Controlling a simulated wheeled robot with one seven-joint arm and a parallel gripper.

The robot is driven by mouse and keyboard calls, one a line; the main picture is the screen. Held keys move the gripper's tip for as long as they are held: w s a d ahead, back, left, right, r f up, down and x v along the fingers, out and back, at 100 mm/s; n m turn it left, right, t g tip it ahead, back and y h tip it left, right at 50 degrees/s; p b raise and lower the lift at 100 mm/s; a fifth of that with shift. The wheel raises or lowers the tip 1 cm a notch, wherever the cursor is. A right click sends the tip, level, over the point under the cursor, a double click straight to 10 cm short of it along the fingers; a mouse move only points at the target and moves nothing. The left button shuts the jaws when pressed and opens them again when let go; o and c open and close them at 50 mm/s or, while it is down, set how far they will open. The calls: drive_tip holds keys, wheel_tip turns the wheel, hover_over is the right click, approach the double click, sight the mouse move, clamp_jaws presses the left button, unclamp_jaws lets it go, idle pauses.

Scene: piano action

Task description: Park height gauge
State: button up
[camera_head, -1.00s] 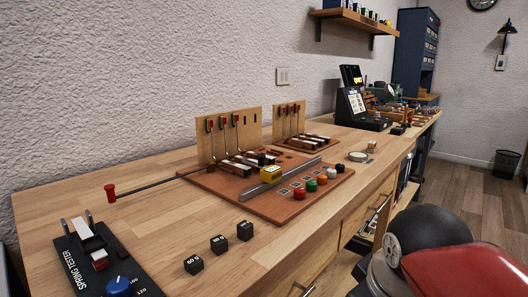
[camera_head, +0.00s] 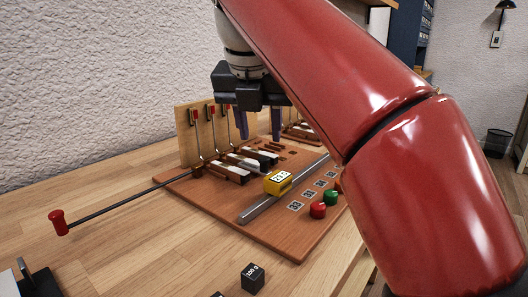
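The height gauge appears to be the yellow block (camera_head: 279,183) with a white number label on top. It sits on the grey metal rail (camera_head: 257,209) that runs along the reddish-brown board (camera_head: 283,236). My gripper (camera_head: 258,136) points down with its two dark fingers spread apart and nothing seen between them. In the picture it is above and behind the yellow block, over the black and white key pieces (camera_head: 243,161). Its exact height above the board cannot be told. My red arm hides the board's right part and the rail's far end.
Upright wire hammers with red tips (camera_head: 211,109) stand before a wooden back panel (camera_head: 183,133). Red and green knobs (camera_head: 324,204) sit at the board's front. A red-handled rod (camera_head: 117,206) lies at left. A black weight cube (camera_head: 253,279) is at the front.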

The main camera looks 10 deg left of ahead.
sight(264, 159)
drive_tip(key=b+x, duration=0.2)
drive_tip(key=x, duration=0.5)
drive_tip(key=shift+d, duration=0.1)
drive_tip(key=shift+c, duration=0.2)
clamp_jaws()
